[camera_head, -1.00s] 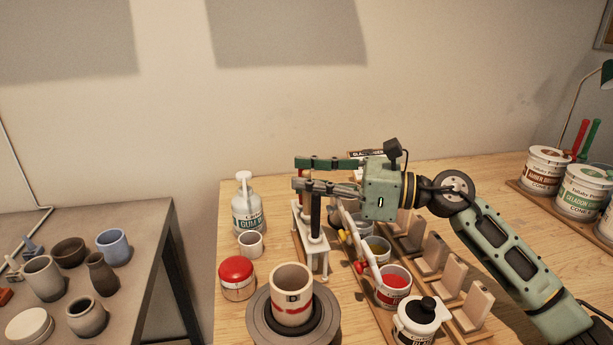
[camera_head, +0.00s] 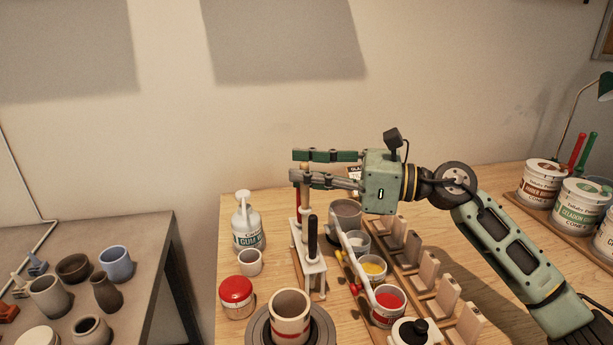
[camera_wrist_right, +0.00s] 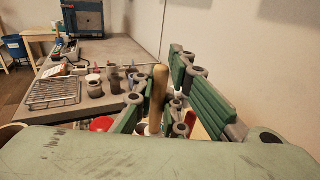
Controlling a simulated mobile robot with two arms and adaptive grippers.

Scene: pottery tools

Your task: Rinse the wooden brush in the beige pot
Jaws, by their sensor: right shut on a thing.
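The wooden brush (camera_head: 304,196) is upright, its light handle between the fingers of my right gripper (camera_head: 300,168). In the right wrist view its rounded wooden handle (camera_wrist_right: 158,92) stands between the green fingers. My right gripper is shut on it above the white tool rack (camera_head: 313,268). The brush's lower end is hidden, so I cannot tell whether it is clear of the rack. A beige pot with a red band (camera_head: 290,318) stands on a dark wheel in front. My left gripper is not in view.
A black-handled tool (camera_head: 313,236) stands in the rack. The gum bottle (camera_head: 247,228), small cup (camera_head: 250,262) and red-lidded jar (camera_head: 236,297) are left of it. Glaze cups, including red glaze (camera_head: 387,305), and a grey pot (camera_head: 346,213) are to the right.

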